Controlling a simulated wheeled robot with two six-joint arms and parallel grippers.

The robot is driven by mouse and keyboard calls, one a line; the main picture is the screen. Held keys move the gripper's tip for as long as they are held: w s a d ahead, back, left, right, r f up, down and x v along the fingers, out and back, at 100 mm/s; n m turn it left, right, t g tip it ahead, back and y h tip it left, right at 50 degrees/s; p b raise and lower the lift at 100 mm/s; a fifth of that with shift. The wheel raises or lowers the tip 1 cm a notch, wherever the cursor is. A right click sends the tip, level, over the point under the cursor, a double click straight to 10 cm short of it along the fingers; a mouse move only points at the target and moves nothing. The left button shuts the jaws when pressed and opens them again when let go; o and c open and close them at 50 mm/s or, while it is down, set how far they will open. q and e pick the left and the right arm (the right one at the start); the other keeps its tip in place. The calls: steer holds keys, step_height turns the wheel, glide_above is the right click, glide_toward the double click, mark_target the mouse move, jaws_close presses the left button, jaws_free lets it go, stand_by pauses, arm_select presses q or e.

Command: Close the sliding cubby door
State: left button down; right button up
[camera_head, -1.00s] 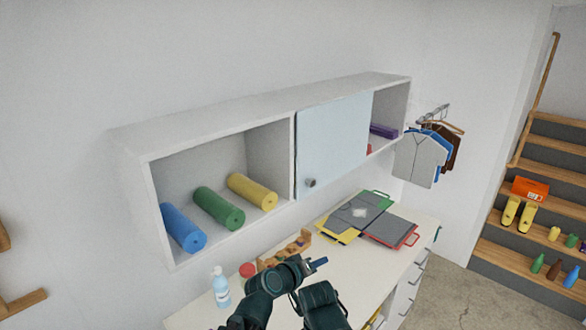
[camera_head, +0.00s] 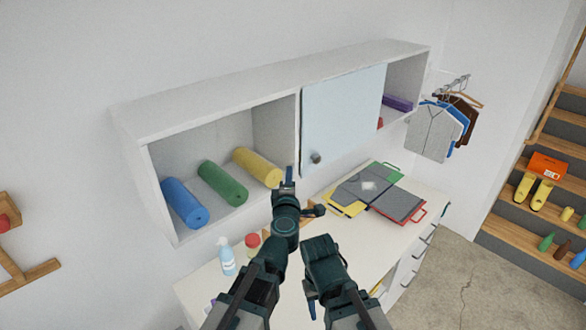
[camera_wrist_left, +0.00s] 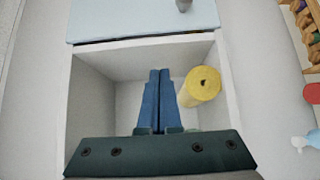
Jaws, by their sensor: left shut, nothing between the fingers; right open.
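The pale blue sliding door (camera_head: 345,115) covers the middle of the white wall cubby (camera_head: 270,88). Its dark round knob (camera_head: 316,157) is near its lower left corner. The left compartment is open, and a small gap shows at the right end. My left gripper (camera_head: 287,175) is shut and empty, pointing up in front of the left compartment, left of the knob. In the left wrist view its blue fingers (camera_wrist_left: 159,100) point into the compartment beside the yellow roll (camera_wrist_left: 201,84), with the door (camera_wrist_left: 135,16) ahead. My right gripper (camera_head: 311,300) is open, low over the counter.
Blue (camera_head: 184,203), green (camera_head: 222,183) and yellow rolls lie in the open compartment. A spray bottle (camera_head: 227,258), a red-lidded jar (camera_head: 252,243) and folders (camera_head: 375,190) are on the white counter (camera_head: 400,240) below. Hanging clothes (camera_head: 435,130) are at the right.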

arm_select(q)
steer(key=w, duration=0.3)
steer(key=w+d, duration=0.1)
steer(key=w, duration=0.6)
steer(key=shift+w+d, duration=0.2)
steer(key=shift+d, duration=0.2)
steer(key=shift+w+d, duration=0.4)
steer(key=shift+d, duration=0.15)
